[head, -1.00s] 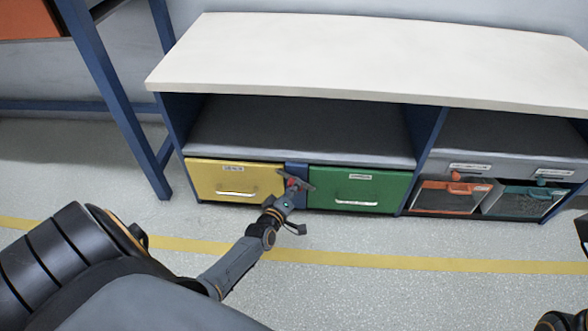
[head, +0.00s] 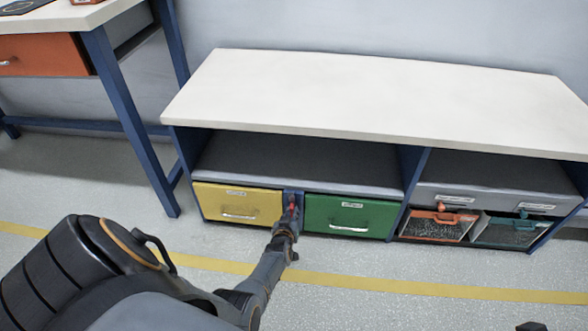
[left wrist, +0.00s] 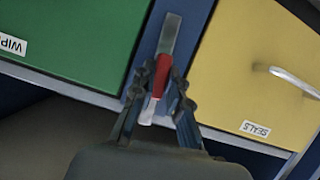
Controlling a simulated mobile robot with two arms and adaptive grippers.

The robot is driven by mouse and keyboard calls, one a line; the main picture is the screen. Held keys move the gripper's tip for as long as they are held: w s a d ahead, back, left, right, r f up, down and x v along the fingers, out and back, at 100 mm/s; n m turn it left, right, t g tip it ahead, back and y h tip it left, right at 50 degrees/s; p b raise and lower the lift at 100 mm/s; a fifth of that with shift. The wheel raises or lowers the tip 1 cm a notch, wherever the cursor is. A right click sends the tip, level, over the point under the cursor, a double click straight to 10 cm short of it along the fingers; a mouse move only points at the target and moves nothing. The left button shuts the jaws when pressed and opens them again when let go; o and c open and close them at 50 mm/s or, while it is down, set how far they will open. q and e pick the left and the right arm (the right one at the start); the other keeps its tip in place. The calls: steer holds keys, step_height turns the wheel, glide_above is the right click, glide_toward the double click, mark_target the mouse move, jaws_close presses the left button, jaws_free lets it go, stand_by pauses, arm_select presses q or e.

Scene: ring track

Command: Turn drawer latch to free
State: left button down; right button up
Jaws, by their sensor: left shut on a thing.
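The drawer latch (left wrist: 162,75) is a grey metal bar with a red middle, on the blue post between the yellow drawer (head: 237,203) and the green drawer (head: 350,216). In the left wrist view it lies along the post, clear of both drawer fronts. In the head view a bit of its red (head: 292,203) shows upright. My left gripper (left wrist: 162,86) is shut on the latch, one finger on each side of the red part. In the head view this gripper (head: 290,217) hides the latch's lower part. Both drawers look closed.
A white worktop (head: 370,95) overhangs an open grey shelf (head: 300,163) above the drawers. Orange (head: 436,226) and teal (head: 510,233) bins stand at the right. A table with blue legs (head: 135,125) stands at the left. The floor in front is clear.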

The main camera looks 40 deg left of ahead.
arm_select(q)
steer(key=shift+d+m, duration=0.1)
steer(key=shift+m, duration=0.2)
steer(key=shift+y, duration=0.3)
steer(key=c, duration=1.3)
jaws_free()
steer(key=shift+s, duration=0.1)
